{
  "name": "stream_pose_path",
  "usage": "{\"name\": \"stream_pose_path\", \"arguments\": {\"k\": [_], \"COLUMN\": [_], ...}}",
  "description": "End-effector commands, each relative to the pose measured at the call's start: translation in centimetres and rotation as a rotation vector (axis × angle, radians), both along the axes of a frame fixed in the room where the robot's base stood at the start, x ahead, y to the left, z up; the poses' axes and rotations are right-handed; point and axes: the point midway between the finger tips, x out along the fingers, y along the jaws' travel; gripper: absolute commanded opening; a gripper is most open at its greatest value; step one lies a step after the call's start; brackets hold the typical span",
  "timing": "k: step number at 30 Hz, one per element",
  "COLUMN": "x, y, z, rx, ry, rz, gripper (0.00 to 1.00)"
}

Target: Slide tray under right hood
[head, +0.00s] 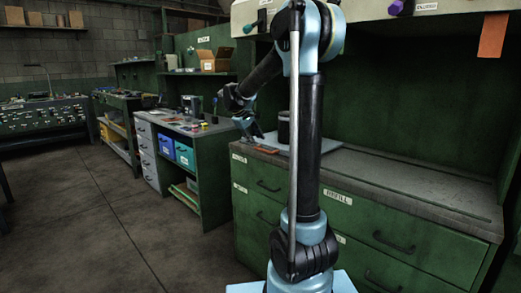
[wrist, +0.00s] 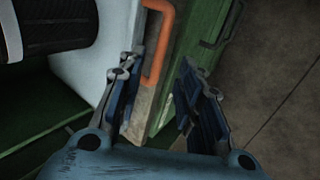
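The tray is a pale flat panel (head: 310,145) on the workbench top, partly hidden behind my arm. It also shows in the wrist view (wrist: 88,62), with an orange U-shaped handle (wrist: 158,45) at its edge. A dark cylinder (head: 284,127) stands on the tray. My gripper (head: 254,134) is open above the bench's left end. In the wrist view my gripper (wrist: 160,80) has its fingers apart and nothing between them. The handle appears beyond the fingertips; contact cannot be told. A cream hood front (head: 375,10) with a purple knob is at the top right; its underside is hidden.
The green bench (head: 400,180) has drawers below, and its top is clear to the right of the tray. A second workbench (head: 195,127) with blue and green bins stands to the left. An orange tag (head: 493,35) hangs at upper right. Floor at left is open.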

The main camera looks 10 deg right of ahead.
Motion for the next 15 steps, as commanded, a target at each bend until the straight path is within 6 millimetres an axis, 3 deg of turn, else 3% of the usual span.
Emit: {"name": "stream_pose_path", "arguments": {"k": [7,15], "x": [1.3,2.0], "y": [-1.9,-2.8], "z": [-3.4,-5.1], "rx": [0.0,0.001], "ry": [0.0,0.001], "rz": [-0.002,0.0], "gripper": [0.33,0.33]}}
